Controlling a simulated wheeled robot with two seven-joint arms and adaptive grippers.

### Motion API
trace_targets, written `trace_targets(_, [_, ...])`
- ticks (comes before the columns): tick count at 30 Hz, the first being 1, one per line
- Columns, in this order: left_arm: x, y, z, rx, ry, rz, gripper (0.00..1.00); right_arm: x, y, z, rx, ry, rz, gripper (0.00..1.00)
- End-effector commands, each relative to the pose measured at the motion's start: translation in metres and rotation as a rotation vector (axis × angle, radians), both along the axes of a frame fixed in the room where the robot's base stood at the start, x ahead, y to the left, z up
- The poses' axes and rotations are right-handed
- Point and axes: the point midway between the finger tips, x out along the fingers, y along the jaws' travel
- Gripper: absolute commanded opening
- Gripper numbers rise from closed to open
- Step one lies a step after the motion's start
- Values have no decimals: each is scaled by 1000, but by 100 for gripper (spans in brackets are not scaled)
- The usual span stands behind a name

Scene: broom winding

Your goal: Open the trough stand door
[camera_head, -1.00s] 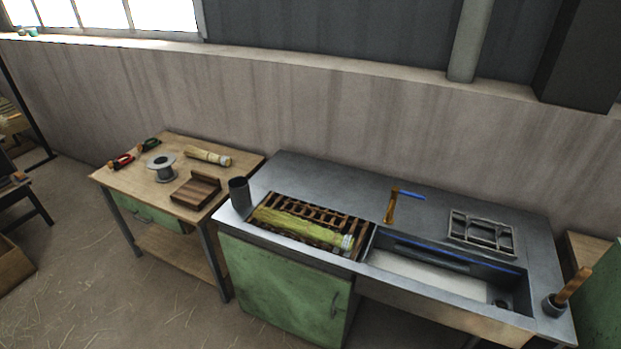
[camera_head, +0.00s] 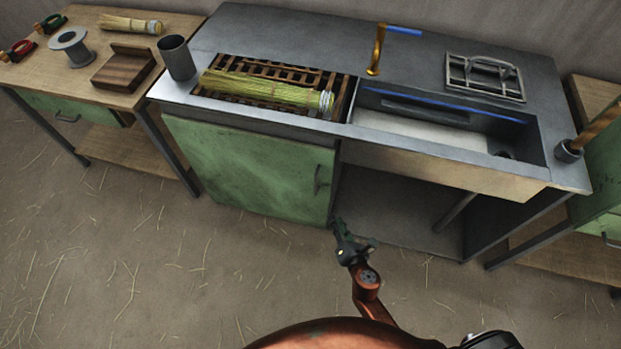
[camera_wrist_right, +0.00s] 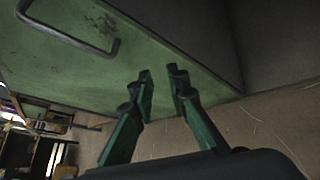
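The trough stand door (camera_head: 245,170) is a green panel under the left part of the metal trough stand (camera_head: 290,40), and it looks closed. Its dark handle (camera_head: 318,180) is near the door's right edge. My right gripper (camera_head: 338,225) is just below and right of the handle, apart from it. In the right wrist view my right gripper (camera_wrist_right: 160,75) has its two fingers a little apart with nothing between them. The green door (camera_wrist_right: 60,60) fills the upper left there, with the handle (camera_wrist_right: 75,35) to the left of the fingers. My left gripper is not in view.
A straw bundle (camera_head: 265,90) lies on the slatted rack. The basin (camera_head: 440,125) is to its right, above an open space under the stand. A wooden table (camera_head: 80,70) stands at the left. The floor (camera_head: 150,270) before the door is clear apart from straw.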

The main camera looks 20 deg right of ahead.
Motion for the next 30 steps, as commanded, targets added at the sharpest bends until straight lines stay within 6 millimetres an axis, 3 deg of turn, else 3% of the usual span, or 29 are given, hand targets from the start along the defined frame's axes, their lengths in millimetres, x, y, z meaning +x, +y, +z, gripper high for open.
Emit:
trace_targets(3, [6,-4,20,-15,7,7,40,26,19,45,-285,-143,97,15])
trace_targets(6, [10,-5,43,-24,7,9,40,35,30,85,-481,-237,136,15])
trace_targets(9, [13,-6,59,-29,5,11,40,39,37,112,-612,-297,151,15])
trace_targets(12, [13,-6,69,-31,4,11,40,41,41,127,-675,-325,154,15])
trace_targets(16, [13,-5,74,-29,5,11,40,51,42,133,-692,-334,153,15])
trace_targets(24, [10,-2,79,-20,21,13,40,94,42,134,-686,-333,152,15])
trace_targets(30, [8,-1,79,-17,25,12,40,114,41,132,-686,-330,153,15])
